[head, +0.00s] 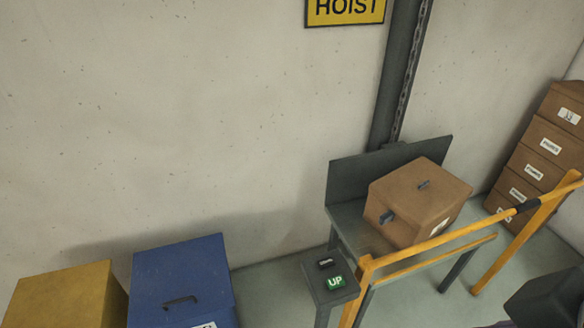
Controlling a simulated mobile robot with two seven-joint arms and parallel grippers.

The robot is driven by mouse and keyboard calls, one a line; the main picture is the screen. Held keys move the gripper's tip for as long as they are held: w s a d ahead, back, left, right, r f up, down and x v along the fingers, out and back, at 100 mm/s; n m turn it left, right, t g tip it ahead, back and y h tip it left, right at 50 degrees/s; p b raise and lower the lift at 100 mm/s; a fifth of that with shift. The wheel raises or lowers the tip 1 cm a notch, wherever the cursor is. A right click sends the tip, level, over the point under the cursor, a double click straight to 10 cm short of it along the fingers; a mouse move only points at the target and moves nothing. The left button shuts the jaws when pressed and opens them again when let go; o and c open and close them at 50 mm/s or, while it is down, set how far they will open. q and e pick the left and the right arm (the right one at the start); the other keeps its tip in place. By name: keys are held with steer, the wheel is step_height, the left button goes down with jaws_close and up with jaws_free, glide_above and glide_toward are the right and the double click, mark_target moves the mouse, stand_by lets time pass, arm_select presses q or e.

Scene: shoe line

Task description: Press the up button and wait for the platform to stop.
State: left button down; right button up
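The green UP button (335,282) is on top of a grey pedestal (318,294) at the lower middle of the head view. A dark button (326,263) with unreadable lettering sits just behind it. The grey hoist platform (345,217) stands behind and right of the pedestal, with a cardboard box (412,208) on it. The platform is on a frame with legs, clear of the floor. Whether it is moving cannot be told. A dark shape at the lower right edge may be part of my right arm. Neither gripper's fingers can be made out.
A yellow barrier rail (440,238) runs in front of the platform. A dark mast with a chain (405,80) rises behind it, beside a HOIST sign (345,10). A blue bin (180,280) and a yellow bin (68,296) stand at lower left. Stacked cartons (545,150) stand at right.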

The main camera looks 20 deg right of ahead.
jaws_close()
stand_by(1.4)
